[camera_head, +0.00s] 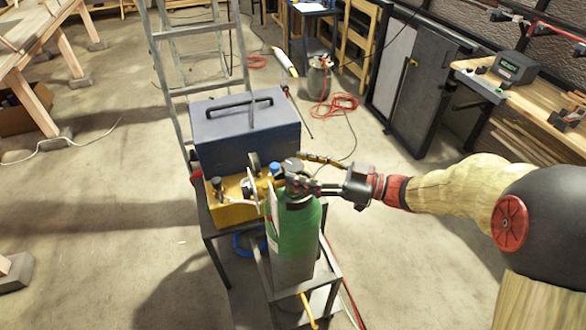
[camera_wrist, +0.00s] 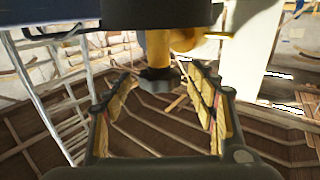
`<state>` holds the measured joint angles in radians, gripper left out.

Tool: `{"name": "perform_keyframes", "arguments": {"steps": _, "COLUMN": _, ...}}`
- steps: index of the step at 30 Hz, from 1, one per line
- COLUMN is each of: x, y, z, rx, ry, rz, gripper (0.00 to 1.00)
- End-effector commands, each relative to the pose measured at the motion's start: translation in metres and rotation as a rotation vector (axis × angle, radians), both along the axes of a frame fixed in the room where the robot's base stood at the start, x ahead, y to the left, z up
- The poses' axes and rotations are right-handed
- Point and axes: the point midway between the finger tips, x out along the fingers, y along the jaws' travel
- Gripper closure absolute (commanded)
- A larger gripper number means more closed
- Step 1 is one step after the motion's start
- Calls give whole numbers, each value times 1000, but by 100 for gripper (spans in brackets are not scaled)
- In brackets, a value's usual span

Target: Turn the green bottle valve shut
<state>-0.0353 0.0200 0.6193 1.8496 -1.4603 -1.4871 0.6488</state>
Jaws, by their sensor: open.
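The green bottle (camera_head: 293,238) stands upright, green above and grey below, on a small metal stand beside a blue box. My gripper (camera_head: 298,180) is at the bottle's top, reaching in from the right, and hides much of the valve there. In the wrist view the valve's dark knob (camera_wrist: 157,80) sits on a brass stem (camera_wrist: 158,48). My gripper (camera_wrist: 160,72) is open there, with one yellow-padded finger on each side of the knob. Gaps show between knob and pads; I cannot tell any contact.
A blue box (camera_head: 247,130) with a black handle and a yellow unit (camera_head: 232,208) stand close left of the bottle. A metal ladder (camera_head: 163,65) rises behind. A red hose (camera_head: 337,103) lies on the floor.

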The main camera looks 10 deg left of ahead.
Motion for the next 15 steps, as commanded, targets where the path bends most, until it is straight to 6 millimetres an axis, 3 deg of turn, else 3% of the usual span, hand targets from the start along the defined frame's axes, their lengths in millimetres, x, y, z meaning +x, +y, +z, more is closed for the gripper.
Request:
{"name": "perform_keyframes", "arguments": {"steps": 6, "x": 2, "y": 20, "z": 0, "rx": 0, "ry": -1, "rz": 0, "gripper": 43}}
{"name": "perform_keyframes", "arguments": {"steps": 15, "x": 3, "y": 23, "z": 1, "rx": 0, "ry": -1, "rz": -1, "gripper": 43}}
